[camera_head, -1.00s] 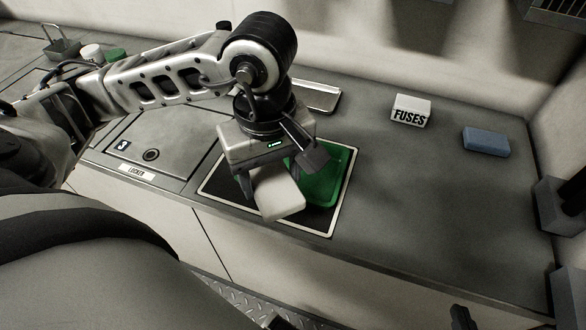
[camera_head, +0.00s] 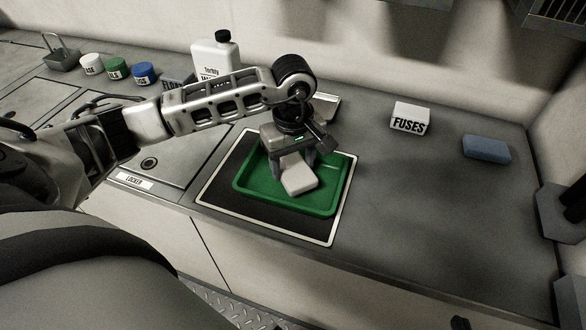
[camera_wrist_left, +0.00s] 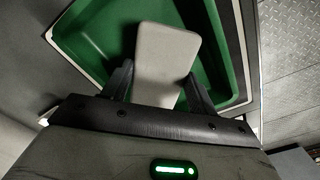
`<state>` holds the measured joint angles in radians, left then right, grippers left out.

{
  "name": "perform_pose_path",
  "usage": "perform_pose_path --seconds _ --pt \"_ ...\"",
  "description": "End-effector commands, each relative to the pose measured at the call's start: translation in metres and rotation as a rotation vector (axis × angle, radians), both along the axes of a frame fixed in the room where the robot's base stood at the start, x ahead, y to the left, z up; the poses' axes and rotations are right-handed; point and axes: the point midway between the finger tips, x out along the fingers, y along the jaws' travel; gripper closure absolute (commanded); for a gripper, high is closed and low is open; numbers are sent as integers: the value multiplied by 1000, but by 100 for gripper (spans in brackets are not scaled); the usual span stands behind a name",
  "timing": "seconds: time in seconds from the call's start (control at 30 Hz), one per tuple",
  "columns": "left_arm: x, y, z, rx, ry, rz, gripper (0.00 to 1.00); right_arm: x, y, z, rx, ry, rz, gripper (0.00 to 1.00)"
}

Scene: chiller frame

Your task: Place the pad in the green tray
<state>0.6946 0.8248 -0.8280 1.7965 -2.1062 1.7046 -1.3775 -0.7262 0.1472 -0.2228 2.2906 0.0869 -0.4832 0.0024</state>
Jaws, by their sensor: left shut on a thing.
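The pad is a pale, off-white block (camera_head: 299,178) with rounded edges, held by my left gripper (camera_head: 291,166) over the inside of the green tray (camera_head: 318,208). In the left wrist view the pad (camera_wrist_left: 166,55) sits between the two dark fingers of the left gripper (camera_wrist_left: 160,88), with the green tray (camera_wrist_left: 85,43) around and below it. I cannot tell whether the pad's underside touches the tray floor. The tray lies on a black mat with a white border. Part of the tray's far side is hidden by my left arm. My right gripper is not seen.
A white bottle (camera_head: 215,62), several small lidded jars and a wire basket (camera_head: 61,55) are at the back left.

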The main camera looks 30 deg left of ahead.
Motion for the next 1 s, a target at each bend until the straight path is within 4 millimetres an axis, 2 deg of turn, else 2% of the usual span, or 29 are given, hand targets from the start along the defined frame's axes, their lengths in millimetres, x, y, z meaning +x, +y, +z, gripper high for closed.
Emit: perform_pose_path --seconds 0.03,0.13,0.5,0.53,0.6,0.87,1.0 --pt "-2 -1 -10 -2 6 -1 60 0 0 0 0 0 0 100" --pt "-2 -1 -21 -2 5 0 60 0 0 0 0 0 0 100" --pt "-1 0 -27 -1 1 -1 60 0 0 -4 0 -2 1 100" --pt "-1 0 -26 -1 1 -1 36 0 0 -3 0 -1 1 100" --pt "-1 -1 -25 -1 1 -1 20 0 0 -2 0 -1 1 100" --pt "-1 0 -24 -1 1 -1 20 0 0 -1 0 -1 2 100" --pt "0 0 -16 0 -1 -1 20 1 0 3 1 -5 1 100"
